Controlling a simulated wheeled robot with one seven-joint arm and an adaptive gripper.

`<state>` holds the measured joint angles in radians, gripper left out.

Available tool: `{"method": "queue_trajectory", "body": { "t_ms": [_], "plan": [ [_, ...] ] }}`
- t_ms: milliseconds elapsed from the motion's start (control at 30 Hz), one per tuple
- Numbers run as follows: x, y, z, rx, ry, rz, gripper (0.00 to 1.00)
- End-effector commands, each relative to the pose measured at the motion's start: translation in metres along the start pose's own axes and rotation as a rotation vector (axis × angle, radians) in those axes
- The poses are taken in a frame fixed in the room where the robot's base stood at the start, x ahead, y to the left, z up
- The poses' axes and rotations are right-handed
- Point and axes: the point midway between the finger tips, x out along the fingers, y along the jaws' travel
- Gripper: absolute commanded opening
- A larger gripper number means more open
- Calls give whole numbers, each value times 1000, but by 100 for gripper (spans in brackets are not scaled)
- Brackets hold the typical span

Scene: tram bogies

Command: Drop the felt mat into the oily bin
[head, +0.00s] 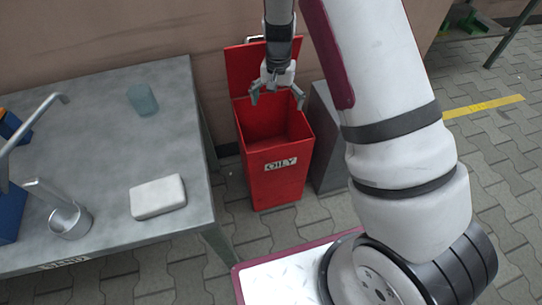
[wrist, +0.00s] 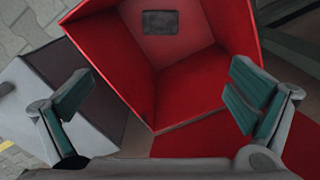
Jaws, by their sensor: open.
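The red bin (head: 275,170) labelled OILY stands on the paving with its lid (head: 243,70) raised at the back. The wrist view looks down into the open bin (wrist: 185,95). A dark grey rectangular piece (wrist: 174,22), which looks like the felt mat, lies flat inside, apparently on the bin's floor. In the head view the bin's front wall hides it. My gripper (head: 277,100) is over the bin's mouth with its fingers spread. In the wrist view, nothing is between the fingers of my gripper (wrist: 160,98), and the dark piece is well beyond them.
A grey bin (head: 328,140) stands close on the right of the red one. A wall (head: 130,30) rises behind.

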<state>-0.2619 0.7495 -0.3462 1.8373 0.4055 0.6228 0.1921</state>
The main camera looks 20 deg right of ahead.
Motion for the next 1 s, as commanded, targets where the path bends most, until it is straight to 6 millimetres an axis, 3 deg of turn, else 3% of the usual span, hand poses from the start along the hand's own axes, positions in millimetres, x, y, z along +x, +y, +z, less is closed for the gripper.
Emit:
{"method": "queue_trajectory", "body": {
  "t_ms": [100, 333, 1000],
  "plan": [
    [-26, -1, -1, -1, 3, -3, 100],
    [-55, 0, 0, -1, 1, -1, 100],
    [-67, 1, 2, -2, -2, -6, 100]
  ]
}}
